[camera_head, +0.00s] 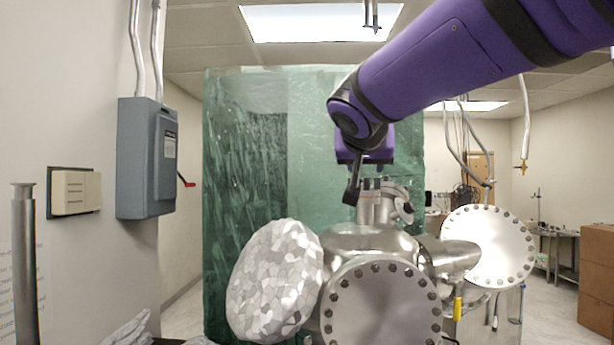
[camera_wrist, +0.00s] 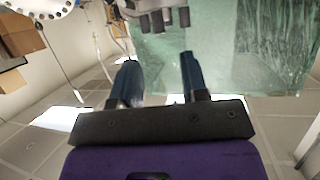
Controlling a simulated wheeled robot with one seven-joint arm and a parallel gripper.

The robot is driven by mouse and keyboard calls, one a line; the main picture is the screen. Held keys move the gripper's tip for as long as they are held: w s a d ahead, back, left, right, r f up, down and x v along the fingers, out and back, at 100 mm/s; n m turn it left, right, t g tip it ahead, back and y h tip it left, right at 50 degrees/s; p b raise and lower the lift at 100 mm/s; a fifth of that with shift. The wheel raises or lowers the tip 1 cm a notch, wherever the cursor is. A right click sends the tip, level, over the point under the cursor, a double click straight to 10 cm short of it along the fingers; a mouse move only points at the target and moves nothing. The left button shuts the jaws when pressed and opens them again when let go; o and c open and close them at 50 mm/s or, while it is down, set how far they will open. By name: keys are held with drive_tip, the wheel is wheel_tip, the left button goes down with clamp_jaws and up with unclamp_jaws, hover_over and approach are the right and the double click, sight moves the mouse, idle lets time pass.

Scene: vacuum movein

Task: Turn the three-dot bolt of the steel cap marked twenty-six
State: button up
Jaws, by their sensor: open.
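A steel vacuum chamber (camera_head: 350,240) stands at the lower middle of the head view. It has a round bolted cap (camera_head: 380,308) facing me and another bolted cap (camera_head: 490,245) at right. A small steel fitting (camera_head: 380,200) with short cylinders stands on its top and also shows in the wrist view (camera_wrist: 155,15). I cannot read the number twenty-six or make out a three-dot bolt on any cap. My gripper (camera_head: 352,192) hangs by the top fitting; touching cannot be told. In the wrist view my gripper (camera_wrist: 160,75) is open with nothing between its fingers.
A faceted shiny disc (camera_head: 275,280) is at the chamber's left. A green translucent sheet (camera_head: 245,180) hangs behind. A grey switch box (camera_head: 147,158) is on the left wall, brown boxes (camera_head: 597,275) are at far right. Hanging hoses (camera_head: 465,140) lie to the right of my arm.

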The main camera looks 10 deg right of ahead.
sight(367, 184)
drive_tip(key=x, duration=0.6)
drive_tip(key=shift+w+d, duration=0.1)
drive_tip(key=shift+c, duration=0.2)
clamp_jaws()
